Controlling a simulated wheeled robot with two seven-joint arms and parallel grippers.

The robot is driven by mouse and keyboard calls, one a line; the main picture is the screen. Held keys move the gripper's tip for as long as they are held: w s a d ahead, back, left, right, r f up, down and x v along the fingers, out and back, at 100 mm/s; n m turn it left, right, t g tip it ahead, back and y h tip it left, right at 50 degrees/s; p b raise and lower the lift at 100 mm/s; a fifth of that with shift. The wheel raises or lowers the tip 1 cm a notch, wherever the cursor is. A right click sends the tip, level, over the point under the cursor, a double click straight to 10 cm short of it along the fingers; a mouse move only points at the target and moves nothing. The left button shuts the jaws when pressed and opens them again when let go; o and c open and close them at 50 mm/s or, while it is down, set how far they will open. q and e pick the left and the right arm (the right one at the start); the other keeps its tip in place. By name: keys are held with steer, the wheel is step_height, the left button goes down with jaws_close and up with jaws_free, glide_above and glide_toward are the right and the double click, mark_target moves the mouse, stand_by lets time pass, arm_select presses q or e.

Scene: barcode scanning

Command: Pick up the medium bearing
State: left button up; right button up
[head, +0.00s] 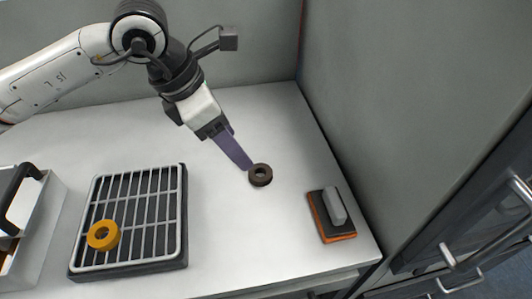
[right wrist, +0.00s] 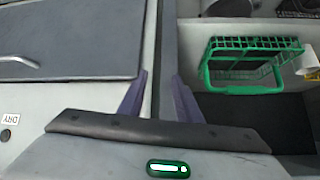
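A dark brown ring-shaped bearing (head: 261,175) is on the white table right of centre in the head view. My left gripper (head: 249,167) reaches down from the upper left, its purple fingertips at the ring's upper left edge. The fingers overlap in this view, so I cannot tell their gap or whether they grip the ring. A yellow-orange ring (head: 103,235) lies on a grey wire rack at left. My right gripper (right wrist: 160,100) shows only in the right wrist view, with its two purple fingers apart and nothing between them.
The rack (head: 181,215) sits on a dark tray. A white box with a black handle (head: 22,190) is at far left. A block on an orange-edged dark pad (head: 332,214) is at right, near a grey wall. A green basket (right wrist: 245,88) shows in the right wrist view.

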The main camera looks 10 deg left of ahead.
mark_target(260, 172)
arm_select(q)
steer(key=x, duration=0.4)
steer(key=shift+s+d+f, duration=0.15)
steer(key=shift+s, duration=0.15)
steer(key=p+x, duration=0.1)
steer(key=x, duration=0.1)
steer(key=d+p+x, duration=0.1)
steer(key=x, duration=0.2)
steer(key=shift+w+a+r, duration=0.1)
steer(key=shift+r, duration=0.1)
steer(key=shift+f, duration=0.25)
steer(key=shift+w+r, duration=0.1)
steer(key=c, duration=1.2)
arm_select(e)
steer(key=shift+s+r, duration=0.55)
steer(key=shift+r, duration=0.25)
